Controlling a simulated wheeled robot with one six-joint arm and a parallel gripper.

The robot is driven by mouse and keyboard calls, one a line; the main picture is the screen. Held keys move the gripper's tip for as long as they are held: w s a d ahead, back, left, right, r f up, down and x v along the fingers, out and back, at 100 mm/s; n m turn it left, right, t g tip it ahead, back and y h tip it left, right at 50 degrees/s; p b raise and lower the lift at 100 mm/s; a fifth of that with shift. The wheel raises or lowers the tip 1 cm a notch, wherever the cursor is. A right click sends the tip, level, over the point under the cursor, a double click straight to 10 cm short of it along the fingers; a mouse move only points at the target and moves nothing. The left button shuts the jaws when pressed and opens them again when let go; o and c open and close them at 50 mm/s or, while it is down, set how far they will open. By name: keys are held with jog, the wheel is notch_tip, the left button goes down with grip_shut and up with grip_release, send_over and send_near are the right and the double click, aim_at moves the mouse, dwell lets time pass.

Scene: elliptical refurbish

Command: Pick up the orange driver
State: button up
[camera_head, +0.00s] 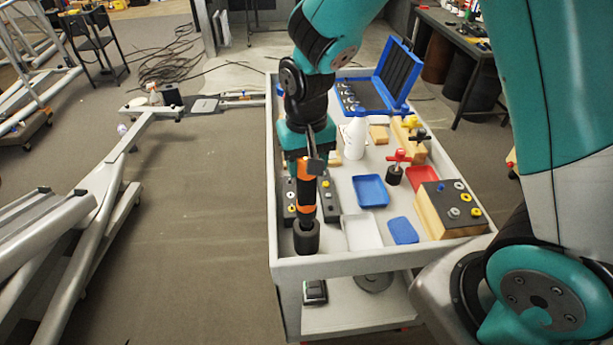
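The orange driver (304,169) is orange and black and stands upright near the cart's front left corner. Its lower end meets a black round holder (306,238). My gripper (316,163) points down at the driver's upper part. A grey finger shows in front of or beside the driver there. The other finger is hidden, so I cannot tell whether the fingers are apart or closed on it.
The grey cart (375,262) has a raised rim. Nearby are dark blocks with knobs (328,199), a white tray (361,233), a blue tray (370,190), a white bottle (355,139) and an open blue case (401,72).

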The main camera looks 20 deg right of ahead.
notch_tip(320, 180, up, 16)
jog(key=b, duration=0.1)
jog(key=shift+f+b, duration=0.2)
jog(key=shift+b, duration=0.2)
